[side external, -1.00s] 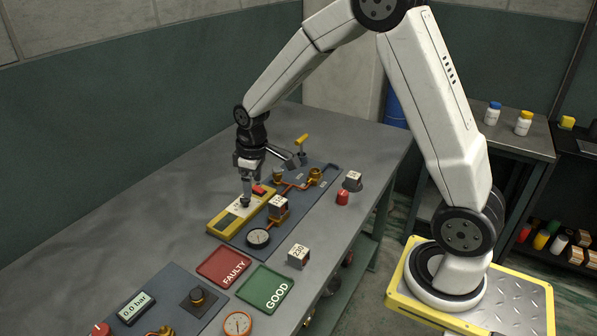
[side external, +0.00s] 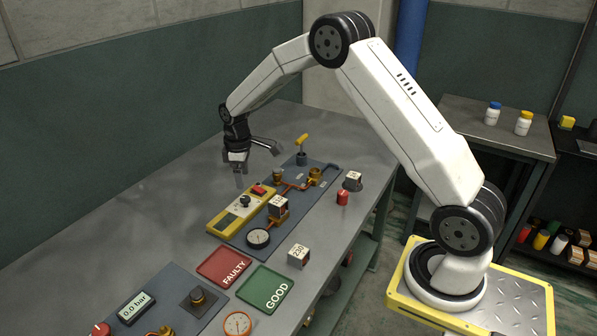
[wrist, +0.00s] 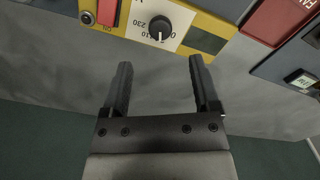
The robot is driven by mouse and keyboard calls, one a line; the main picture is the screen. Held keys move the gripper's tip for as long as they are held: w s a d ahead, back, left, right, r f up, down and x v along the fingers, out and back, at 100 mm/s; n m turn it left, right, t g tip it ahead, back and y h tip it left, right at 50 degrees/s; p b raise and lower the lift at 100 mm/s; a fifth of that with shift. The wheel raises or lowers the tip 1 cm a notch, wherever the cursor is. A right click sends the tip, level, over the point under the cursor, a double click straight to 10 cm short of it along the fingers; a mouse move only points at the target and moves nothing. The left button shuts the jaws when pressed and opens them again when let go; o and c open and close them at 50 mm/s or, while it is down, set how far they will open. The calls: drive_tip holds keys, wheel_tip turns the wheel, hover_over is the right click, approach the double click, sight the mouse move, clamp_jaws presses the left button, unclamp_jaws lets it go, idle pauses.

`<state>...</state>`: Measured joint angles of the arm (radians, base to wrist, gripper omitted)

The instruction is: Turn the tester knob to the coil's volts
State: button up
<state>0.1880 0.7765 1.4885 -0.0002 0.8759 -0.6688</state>
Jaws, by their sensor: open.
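The yellow tester (side external: 224,222) lies on the bench along the panel's left edge. Its dark round knob (side external: 244,201) stands up from a white dial plate; the knob also shows in the wrist view (wrist: 160,28). The plate carries 0, 110 and 230 marks. The knob's white pointer faces down the picture, near the 110 and 0 marks; I cannot tell exactly which it meets. My gripper (side external: 239,184) is open and empty, raised beside the tester and apart from the knob. A coil block (side external: 278,206) sits on the panel; its label is too small to read.
A loose block marked 230 (side external: 299,256) stands near a red FAULTY tray (side external: 224,267) and a green GOOD tray (side external: 265,289). Brass fittings, a gauge (side external: 258,238) and a yellow-handled valve (side external: 302,141) stand on the panel. The bench left of the tester is clear.

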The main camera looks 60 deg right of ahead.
sight(245, 198)
drive_tip(key=shift+f, duration=3.5)
clamp_jaws()
